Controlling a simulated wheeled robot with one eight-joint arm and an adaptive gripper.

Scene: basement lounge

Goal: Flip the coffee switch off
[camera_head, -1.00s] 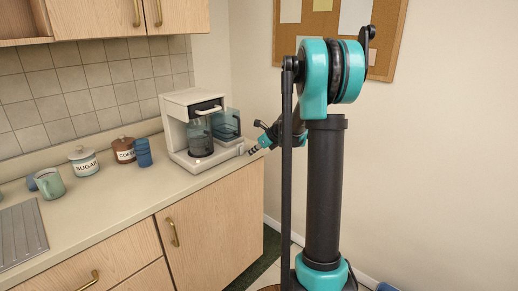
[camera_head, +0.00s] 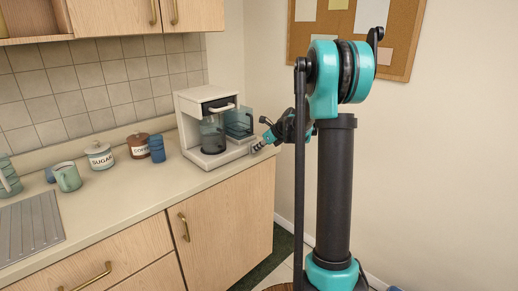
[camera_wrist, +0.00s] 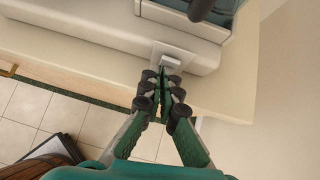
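The white coffee maker (camera_head: 192,112) stands on the counter with a glass pot (camera_head: 212,136) in it. In the wrist view, its pale base (camera_wrist: 90,32) runs along the top, and a small white switch (camera_wrist: 171,61) sticks out from the base's front edge. My gripper (camera_head: 258,147) is at the front right corner of the base. In the wrist view, the fingers of my gripper (camera_wrist: 163,76) are together, with nothing held between them. Their tips are right at the switch; I cannot tell whether they touch it. The switch's on or off position is not clear.
The counter (camera_head: 140,198) holds a blue cup stack (camera_head: 157,149), a brown coffee jar (camera_head: 138,146), a white sugar jar (camera_head: 100,157) and a green mug (camera_head: 67,177) left of the machine. A wall (camera_head: 440,150) stands to the right. The counter's front edge lies below my gripper.

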